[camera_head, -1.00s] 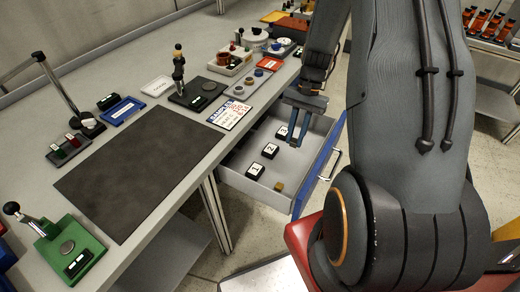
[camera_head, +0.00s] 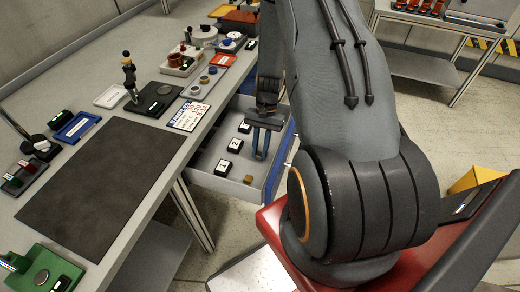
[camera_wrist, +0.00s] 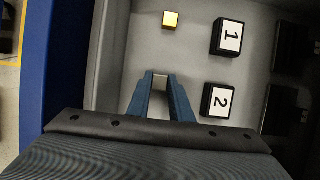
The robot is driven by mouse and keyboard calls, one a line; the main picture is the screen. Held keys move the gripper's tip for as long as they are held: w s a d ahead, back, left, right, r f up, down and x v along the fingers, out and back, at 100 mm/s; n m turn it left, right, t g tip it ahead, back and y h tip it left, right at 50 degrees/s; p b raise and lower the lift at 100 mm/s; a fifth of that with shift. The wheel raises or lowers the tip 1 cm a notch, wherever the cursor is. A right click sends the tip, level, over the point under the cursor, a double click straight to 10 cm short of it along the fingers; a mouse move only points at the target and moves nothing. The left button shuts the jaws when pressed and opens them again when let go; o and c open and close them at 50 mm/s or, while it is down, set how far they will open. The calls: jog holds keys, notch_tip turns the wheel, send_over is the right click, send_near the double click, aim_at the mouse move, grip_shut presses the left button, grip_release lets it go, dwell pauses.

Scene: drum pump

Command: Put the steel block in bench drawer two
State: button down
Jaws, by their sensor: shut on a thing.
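My gripper (camera_head: 260,156) points down inside the open bench drawer (camera_head: 205,181). In the wrist view its blue fingers (camera_wrist: 160,82) are shut on a small grey steel block (camera_wrist: 160,79), of which only a little shows between the tips. The drawer has numbered black markers: 1 (camera_head: 222,168), 2 (camera_head: 234,146) and 3 (camera_head: 245,128). In the wrist view the fingertips are left of markers 2 (camera_wrist: 217,100) and 1 (camera_wrist: 228,38). I cannot tell whether the block touches the drawer floor. A small brass-coloured block (camera_head: 248,180) lies beside marker 1; it also shows in the wrist view (camera_wrist: 170,19).
The drawer's blue front (camera_head: 280,164) stands close to the gripper's right. The bench carries a dark mat (camera_head: 95,185), a printed card (camera_head: 188,117), a green device (camera_head: 45,272) and several trays. Bare drawer floor lies around the fingertips.

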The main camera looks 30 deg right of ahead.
jog(key=shift+f, duration=0.15)
jog(key=c, duration=1.6)
grip_release()
jog(key=b+v, duration=0.3)
jog(key=v, duration=0.8)
jog(key=s+a+r+n+t+h, duration=0.1)
jog(key=s+a+r+n, duration=0.2)
jog(key=a, duration=0.3)
jog(key=s+a+r+n+t+h, duration=0.1)
jog(key=s+a+r+n, duration=0.2)
jog(key=a+r+n, duration=0.1)
jog(key=s+a+r+n+t+h, duration=0.1)
jog(key=s+a+r+n, duration=0.2)
jog(key=a+r, duration=0.4)
jog(key=shift+s+a+t+h, duration=0.3)
jog(key=shift+s+a+t, duration=0.1)
jog(key=shift+s, duration=0.1)
